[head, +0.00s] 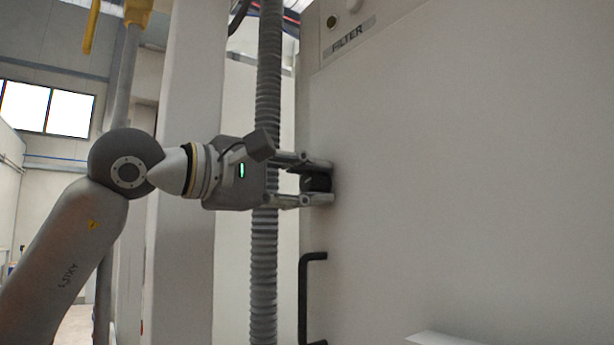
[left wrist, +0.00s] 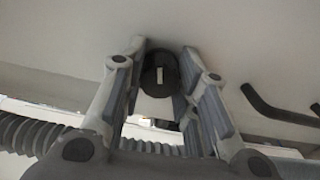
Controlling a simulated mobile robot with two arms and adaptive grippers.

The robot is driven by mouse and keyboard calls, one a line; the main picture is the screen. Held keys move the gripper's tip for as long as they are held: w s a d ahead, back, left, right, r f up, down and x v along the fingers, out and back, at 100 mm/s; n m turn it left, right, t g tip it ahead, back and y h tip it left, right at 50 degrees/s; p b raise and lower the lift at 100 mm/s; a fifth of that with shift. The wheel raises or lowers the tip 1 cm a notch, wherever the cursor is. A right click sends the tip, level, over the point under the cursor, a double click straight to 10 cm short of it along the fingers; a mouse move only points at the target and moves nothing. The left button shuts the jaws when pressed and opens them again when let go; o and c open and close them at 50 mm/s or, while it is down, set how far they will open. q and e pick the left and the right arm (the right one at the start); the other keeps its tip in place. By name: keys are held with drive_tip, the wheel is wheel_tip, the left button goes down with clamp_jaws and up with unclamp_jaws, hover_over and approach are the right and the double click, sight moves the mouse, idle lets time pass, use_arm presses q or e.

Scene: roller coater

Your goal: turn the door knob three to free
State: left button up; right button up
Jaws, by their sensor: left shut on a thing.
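The door knob (head: 316,182) is black and sits on the pale cabinet panel, partly hidden by my left gripper in the head view. My left gripper (head: 318,181) reaches in from the left, with its fingers around the knob and their tips close to the panel. In the left wrist view the round dark knob (left wrist: 160,74), with a small white mark on its face, lies between the fingertips of the left gripper (left wrist: 161,80). The gripper is shut on the knob. My right gripper is not in view.
A black bar handle (head: 310,295) is on the panel below the knob. A grey corrugated hose (head: 264,270) runs upright behind my left gripper. A "FILTER" label (head: 348,36) is high on the cabinet (head: 480,180). A pale ledge (head: 445,338) shows at the bottom.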

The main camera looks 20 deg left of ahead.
use_arm(q)
drive_tip(key=shift+m+p, duration=0.4)
drive_tip(key=shift+m, duration=1.2)
drive_tip(key=shift+c, duration=0.2)
drive_tip(key=shift+f, duration=0.1)
drive_tip(key=o, duration=1.1)
drive_tip(key=shift+c, duration=0.2)
drive_tip(key=shift+d, duration=0.1)
drive_tip(key=v, duration=1.2)
